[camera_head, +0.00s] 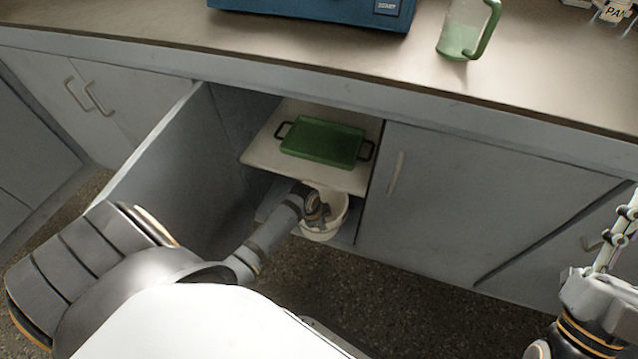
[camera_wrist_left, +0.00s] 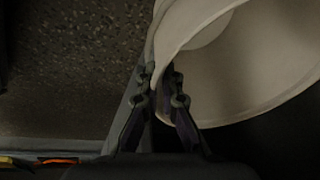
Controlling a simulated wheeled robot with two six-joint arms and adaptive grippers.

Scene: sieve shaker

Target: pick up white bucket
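The white bucket (camera_head: 326,222) stands on the floor of the open cabinet compartment, under a shelf. My left gripper (camera_head: 318,213) reaches into the compartment to the bucket's rim. In the left wrist view the bucket (camera_wrist_left: 245,75) fills the upper right. The fingers of my left gripper (camera_wrist_left: 159,78) are drawn close together, one on each side of the rim, and appear shut on it. My right gripper (camera_head: 615,240) is at the right edge, away from the bucket; its fingers are too cut off to tell their state.
A green tray (camera_head: 322,141) with dark handles sits on the white shelf (camera_head: 262,150) above the bucket. A blue device (camera_head: 330,12) and a green-handled jug (camera_head: 463,32) stand on the counter (camera_head: 540,75).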

